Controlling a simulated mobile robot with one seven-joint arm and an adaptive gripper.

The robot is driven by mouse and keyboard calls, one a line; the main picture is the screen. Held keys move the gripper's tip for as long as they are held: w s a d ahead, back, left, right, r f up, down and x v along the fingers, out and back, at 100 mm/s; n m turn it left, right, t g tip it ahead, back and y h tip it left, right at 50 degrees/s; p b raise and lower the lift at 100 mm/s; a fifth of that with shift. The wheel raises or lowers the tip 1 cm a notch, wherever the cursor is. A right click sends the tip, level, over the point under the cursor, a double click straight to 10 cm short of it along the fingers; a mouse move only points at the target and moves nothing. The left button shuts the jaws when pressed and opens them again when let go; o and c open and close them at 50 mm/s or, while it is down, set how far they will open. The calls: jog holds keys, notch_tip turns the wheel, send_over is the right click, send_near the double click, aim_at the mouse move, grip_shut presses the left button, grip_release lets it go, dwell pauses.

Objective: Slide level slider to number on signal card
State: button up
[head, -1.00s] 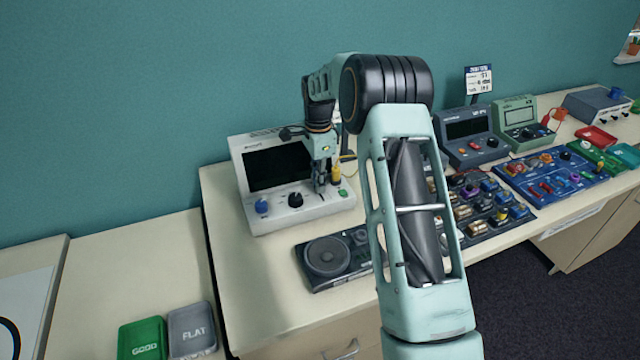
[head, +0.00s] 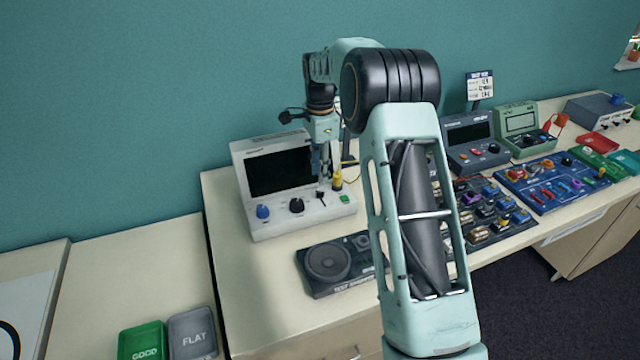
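The white instrument (head: 254,215) with a dark screen (head: 280,171) stands on the bench at the back left. Its sloped front has a blue knob (head: 263,212), a black knob (head: 296,205), a small dark control (head: 321,194) that may be the level slider, and a green button (head: 345,199). A signal card (head: 479,84) stands upright at the back; its writing is too small to read. My gripper (head: 325,182) points down just above the small dark control, apparently empty. I cannot tell whether its fingers are apart or touch the panel.
A speaker unit (head: 328,262) lies in front of the instrument. Parts boards (head: 565,185) and more instruments (head: 470,142) fill the right. Green (head: 143,341) and grey (head: 192,333) trays sit at lower left. Bare bench lies left of the speaker.

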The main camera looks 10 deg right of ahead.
aim_at(320, 192)
notch_tip(320, 192, up, 6)
jog(key=shift+f, duration=0.1)
dwell(0.4)
